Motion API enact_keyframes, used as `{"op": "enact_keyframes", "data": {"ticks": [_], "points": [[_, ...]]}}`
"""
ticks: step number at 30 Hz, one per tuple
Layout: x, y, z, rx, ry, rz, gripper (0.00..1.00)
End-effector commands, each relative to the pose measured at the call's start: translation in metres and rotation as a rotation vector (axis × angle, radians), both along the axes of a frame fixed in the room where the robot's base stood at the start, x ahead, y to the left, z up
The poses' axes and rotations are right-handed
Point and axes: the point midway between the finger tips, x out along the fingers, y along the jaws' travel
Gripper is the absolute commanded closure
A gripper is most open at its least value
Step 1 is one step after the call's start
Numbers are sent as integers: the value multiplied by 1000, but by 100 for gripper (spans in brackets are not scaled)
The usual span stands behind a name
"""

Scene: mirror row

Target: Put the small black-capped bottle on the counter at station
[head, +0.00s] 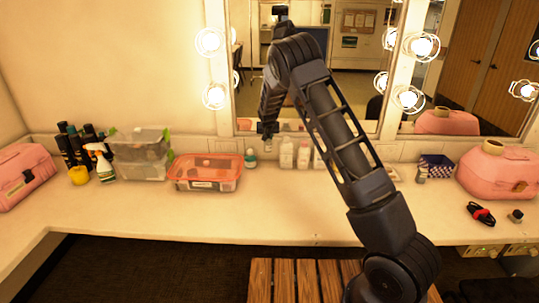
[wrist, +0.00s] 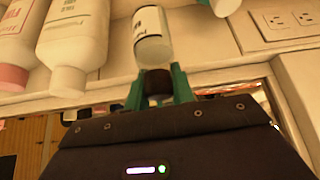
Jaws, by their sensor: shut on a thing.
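My gripper (wrist: 157,84) is shut on the dark cap of a small bottle (wrist: 152,40) with a pale, printed label. Its green fingers stand on either side of the cap in the wrist view. In the head view my gripper (head: 268,132) points down over the back of the counter (head: 270,210), near the mirror's lower edge. The held bottle is too small there to make out well. I cannot tell whether its base touches the counter.
White bottles (head: 286,153) stand right of my gripper, and a teal-capped bottle (head: 250,159) stands left. A red-lidded container (head: 205,173), clear bins (head: 140,155) and a spray bottle (head: 101,162) are farther left. A pink case (head: 497,174) is at right. The front middle counter is clear.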

Motion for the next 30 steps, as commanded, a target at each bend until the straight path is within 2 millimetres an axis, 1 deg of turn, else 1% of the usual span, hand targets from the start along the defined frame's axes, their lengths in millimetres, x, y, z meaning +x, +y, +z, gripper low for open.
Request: {"op": "enact_keyframes", "data": {"ticks": [1,3,7,9,14,17,21,24,30], "points": [[0,-1,-12,-2,3,-1,100],[0,-1,-26,-2,2,0,100],[0,0,-43,-1,0,2,100],[0,0,-49,-1,0,1,100],[0,0,-56,-1,0,1,100],[0,0,-66,-1,0,1,100],[0,-1,-86,-1,1,0,100],[0,-1,-94,-1,0,0,100],[0,0,-94,0,-1,1,100]]}}
